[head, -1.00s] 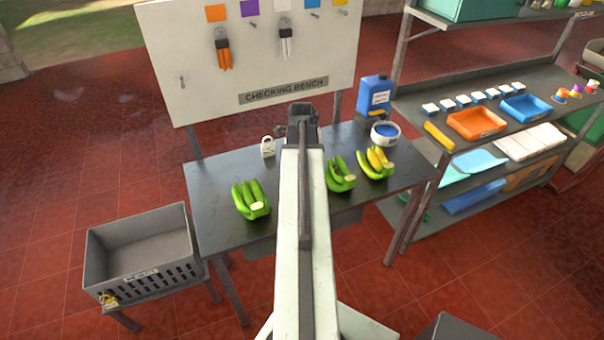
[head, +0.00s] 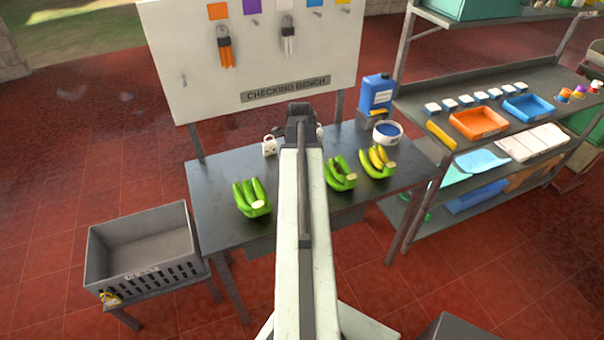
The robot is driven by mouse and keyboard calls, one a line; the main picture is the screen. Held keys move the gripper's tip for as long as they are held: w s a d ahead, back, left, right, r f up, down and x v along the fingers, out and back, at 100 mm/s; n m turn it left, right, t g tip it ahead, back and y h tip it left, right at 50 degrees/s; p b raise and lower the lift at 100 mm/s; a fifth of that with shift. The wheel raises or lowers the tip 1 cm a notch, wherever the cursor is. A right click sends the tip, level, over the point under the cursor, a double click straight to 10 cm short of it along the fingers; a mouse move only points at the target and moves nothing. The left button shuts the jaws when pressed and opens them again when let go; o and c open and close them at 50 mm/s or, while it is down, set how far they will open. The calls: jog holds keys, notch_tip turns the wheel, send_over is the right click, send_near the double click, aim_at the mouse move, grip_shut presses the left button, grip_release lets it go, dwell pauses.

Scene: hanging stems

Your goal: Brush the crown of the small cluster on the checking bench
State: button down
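Three banana clusters lie on the dark checking bench (head: 222,172). A green cluster (head: 250,197) is left of my arm, its pale cut crown facing right. A second green cluster (head: 341,175) is just right of my arm. A third, partly yellow cluster (head: 378,161) lies further right. I cannot tell for sure which is the small one; part of the bench is hidden behind my arm. My arm reaches over the bench, and its dark end (head: 301,118) is near the back edge. The fingers of my gripper cannot be made out. No brush can be made out.
A white bowl with blue contents (head: 387,132) and a blue jug (head: 377,94) stand at the bench's back right. A small white item (head: 269,146) stands at the back. A grey crate (head: 145,250) is left; shelves with an orange tray (head: 478,122) are right.

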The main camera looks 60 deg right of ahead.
jog(key=shift+s+d, duration=0.7)
jog(key=shift+d, duration=0.15)
jog(key=shift+a, duration=0.1)
jog(key=shift+w+a+f, duration=0.1)
jog(key=shift+w+a, duration=0.6)
jog(key=shift+a, duration=0.1)
jog(key=shift+s+d, duration=0.1)
jog(key=shift+d, duration=0.05)
jog(key=shift+s+d, duration=0.6)
jog(key=shift+d, duration=0.15)
